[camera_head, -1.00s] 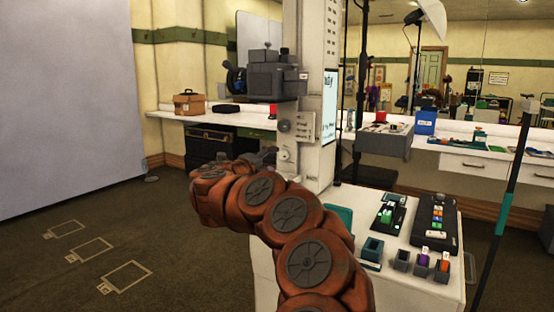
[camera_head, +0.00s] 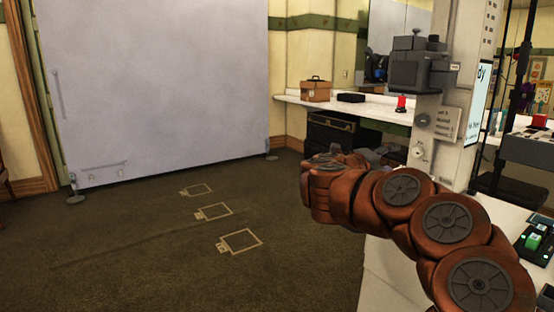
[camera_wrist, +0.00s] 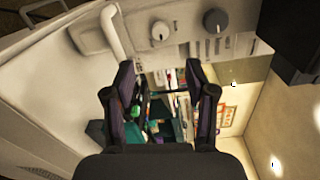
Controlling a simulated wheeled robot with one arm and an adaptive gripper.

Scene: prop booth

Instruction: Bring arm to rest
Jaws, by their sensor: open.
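My arm, with rust-red segments, reaches in from the lower right of the head view, bent toward the middle. My gripper (camera_wrist: 161,82) shows in the wrist view with its two dark fingers apart and nothing between them. In the head view the gripper (camera_head: 388,155) is mostly hidden behind the arm's end.
A white counter holds a brown case (camera_head: 316,91). A large grey backdrop (camera_head: 165,90) stands at left. Open floor has several taped outlines, one a rectangle (camera_head: 241,241).

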